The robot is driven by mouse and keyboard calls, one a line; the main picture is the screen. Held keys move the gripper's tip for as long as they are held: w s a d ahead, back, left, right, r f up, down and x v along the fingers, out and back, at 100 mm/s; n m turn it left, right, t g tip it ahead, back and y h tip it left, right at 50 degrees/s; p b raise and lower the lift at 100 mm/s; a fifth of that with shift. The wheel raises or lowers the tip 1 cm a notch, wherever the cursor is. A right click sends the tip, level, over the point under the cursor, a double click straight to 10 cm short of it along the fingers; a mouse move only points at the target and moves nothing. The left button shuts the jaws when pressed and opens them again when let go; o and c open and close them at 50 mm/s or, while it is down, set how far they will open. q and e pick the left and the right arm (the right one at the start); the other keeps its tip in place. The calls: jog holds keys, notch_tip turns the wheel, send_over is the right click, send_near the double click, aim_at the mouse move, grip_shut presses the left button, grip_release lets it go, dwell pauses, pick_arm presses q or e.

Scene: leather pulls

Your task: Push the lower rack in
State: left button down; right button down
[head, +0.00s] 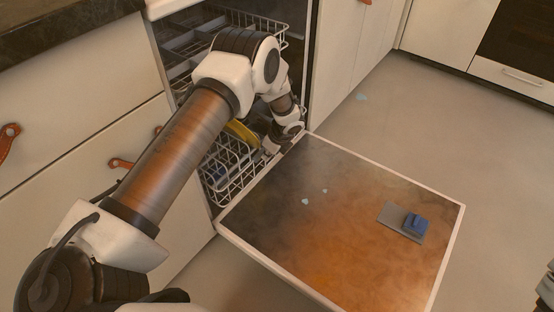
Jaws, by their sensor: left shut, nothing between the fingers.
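The lower rack (233,185) is a white wire basket low in the open dishwasher, with its front near the inner edge of the lowered door (335,210). A yellow dish (242,133) and something blue (228,172) show in it. My left arm reaches over it and hides much of the rack and the opening. My left gripper (271,152) is shut and empty, pointing down at the rack's front right part. I cannot tell whether it touches the wires. Only a bit of my right arm shows at the right edge; its gripper is out of view.
The upper rack (262,24) sits above, partly behind my arm. A blue block on a grey plate (397,222) lies on the door, with small pale bits nearby. Drawers with leather pulls (121,163) stand at left. The floor (450,130) at right is mostly clear.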

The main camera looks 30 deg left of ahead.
pick_arm(q)
jog(key=shift+a, duration=0.4)
jog(key=a, duration=0.9)
jog(key=shift+w+p, duration=0.35)
jog(key=shift+p, duration=0.1)
